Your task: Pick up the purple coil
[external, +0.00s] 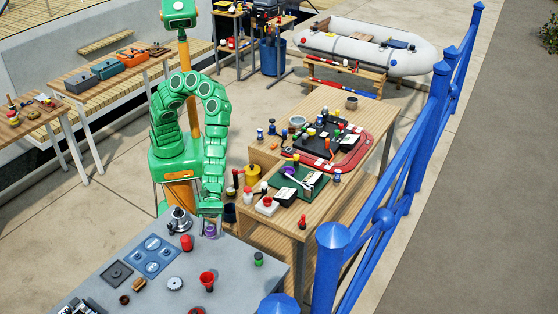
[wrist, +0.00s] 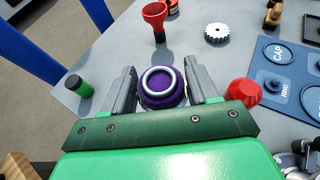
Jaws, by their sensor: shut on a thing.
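The purple coil (wrist: 161,88) has a pale ring on top and sits between the two grey fingers of my gripper (wrist: 163,90) in the wrist view. In the external view the purple coil (external: 209,230) shows under the end of my green arm, at the grey table's far edge. My gripper (external: 209,222) points down there and is shut on the coil. I cannot tell whether the coil touches the tabletop.
The grey table (external: 232,270) holds a red cap-like piece (external: 186,242) beside my gripper, a red funnel (external: 207,280), a white gear (external: 174,283), a green cylinder (external: 258,258) and a blue labelled board (external: 152,254). A wooden table (external: 358,187) with crowded trays stands behind, near a blue railing (external: 410,165).

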